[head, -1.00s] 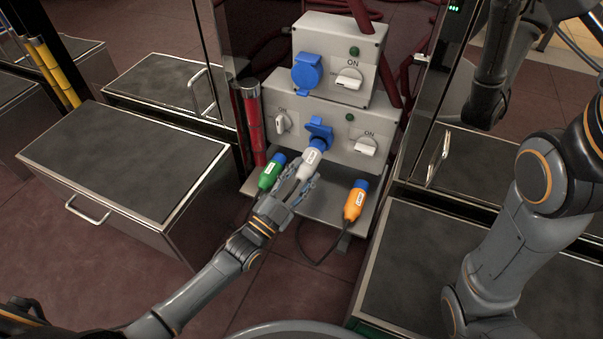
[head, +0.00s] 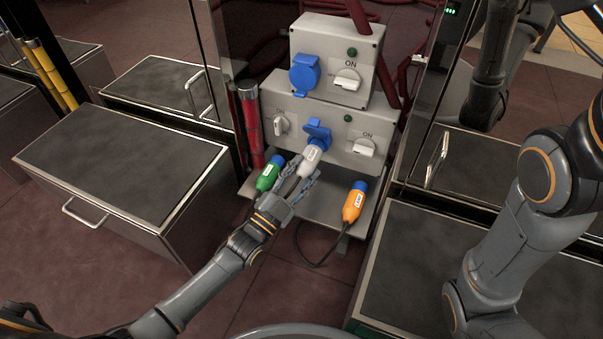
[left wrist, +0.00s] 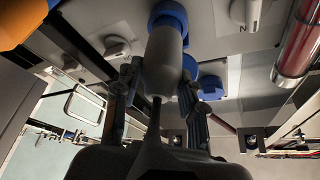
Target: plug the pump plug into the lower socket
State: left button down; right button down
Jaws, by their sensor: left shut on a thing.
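The grey-white plug (head: 309,160) has a blue front end and points up at the lower socket (head: 318,132), whose blue flap stands open. My left gripper (head: 298,180) is shut on this plug's body. The plug also shows in the left wrist view (left wrist: 165,62), between my two fingers (left wrist: 160,88), with its cable trailing back toward me. Its blue end meets the socket area; I cannot tell how deep it sits. The upper socket (head: 304,73) has its blue lid closed. My right gripper is out of view.
A green plug (head: 270,173) lies left of the held plug, and an orange plug (head: 354,202) lies right of it on the grey shelf (head: 331,211). White switches flank the lower socket. A red cylinder (head: 250,122) stands left of the box. Metal cabinets flank the shelf.

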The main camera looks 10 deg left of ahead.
pick_arm(q)
jog(key=shift+w, duration=0.35)
jog(key=shift+w+d+b, duration=0.15)
jog(key=shift+w+b, duration=0.15)
jog(key=shift+w, duration=0.2)
jog(key=c, duration=0.7)
grip_release()
